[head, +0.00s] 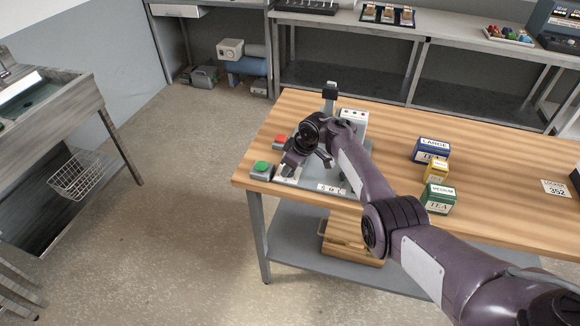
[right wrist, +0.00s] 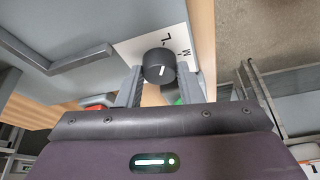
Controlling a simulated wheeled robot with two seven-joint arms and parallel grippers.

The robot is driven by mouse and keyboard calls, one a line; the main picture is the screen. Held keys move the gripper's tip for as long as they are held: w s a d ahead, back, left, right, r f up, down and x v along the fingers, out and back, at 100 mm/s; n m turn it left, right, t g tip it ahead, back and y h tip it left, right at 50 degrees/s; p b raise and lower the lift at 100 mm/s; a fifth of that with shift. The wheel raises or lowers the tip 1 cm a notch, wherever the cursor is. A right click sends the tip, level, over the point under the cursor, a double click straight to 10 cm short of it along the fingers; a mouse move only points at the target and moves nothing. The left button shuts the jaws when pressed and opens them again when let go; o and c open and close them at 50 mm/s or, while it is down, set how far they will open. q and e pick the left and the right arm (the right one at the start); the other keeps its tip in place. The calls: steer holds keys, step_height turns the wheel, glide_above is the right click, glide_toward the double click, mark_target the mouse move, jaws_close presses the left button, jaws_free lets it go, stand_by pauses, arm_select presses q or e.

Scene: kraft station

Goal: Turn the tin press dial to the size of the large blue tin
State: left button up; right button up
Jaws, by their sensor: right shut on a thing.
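The tin press (head: 314,180) stands at the left end of the wooden table. Its black dial (right wrist: 159,66) shows in the right wrist view, on a white plate with the letters L and M beside it. A short white mark is on the dial; I cannot tell for sure which letter it points to. My right gripper (right wrist: 159,88) is shut on the dial, one finger on each side. In the head view my right gripper (head: 290,170) hides the dial. The large blue tin (head: 432,151), labelled LARGE, stands right of my right arm. My left gripper is not in view.
A yellow tin (head: 435,171) and a green tin (head: 440,199) labelled MEDIUM stand in front of the blue tin. A green button (head: 261,167) and a red button (head: 281,140) are left of the press. A number card (head: 556,188) lies to the right.

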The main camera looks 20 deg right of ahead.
stand_by(0.3)
steer(key=o, duration=1)
steer(key=shift+r, duration=0.1)
steer(key=p+v, duration=0.1)
steer(key=v, duration=0.6)
steer(key=shift+s+r, duration=0.1)
steer(key=shift+r, duration=0.15)
steer(key=shift+d, duration=0.1)
